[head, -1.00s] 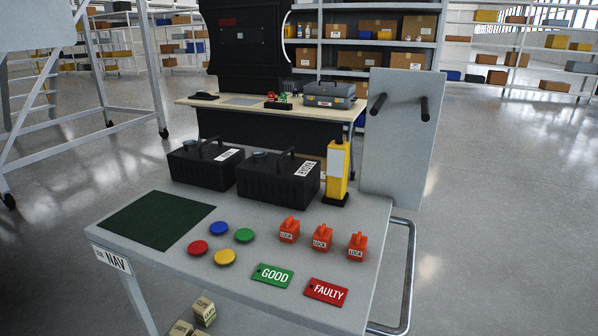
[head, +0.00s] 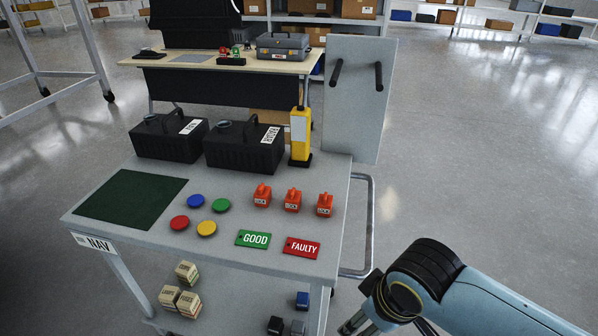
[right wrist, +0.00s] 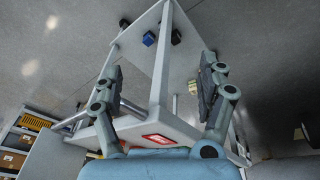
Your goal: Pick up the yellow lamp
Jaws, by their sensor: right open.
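The yellow lamp (head: 299,138) stands upright on a black base at the back right of the grey cart top (head: 240,270), beside a black box. It has a white panel on its side. My right gripper (head: 372,326) is low at the bottom of the head view, right of the cart's front right corner and well apart from the lamp. In the right wrist view the right gripper (right wrist: 160,78) has its fingers spread wide, with nothing held between them. The cart's edge and leg show behind the fingers. My left gripper is not in view.
Two black boxes (head: 245,147) stand left of the lamp. Orange lock blocks (head: 293,201), coloured discs (head: 207,229), a green mat (head: 132,198) and GOOD and FAULTY tags (head: 302,248) lie on the cart. A metal handle (head: 368,225) and an upright grey panel (head: 352,100) border its right side.

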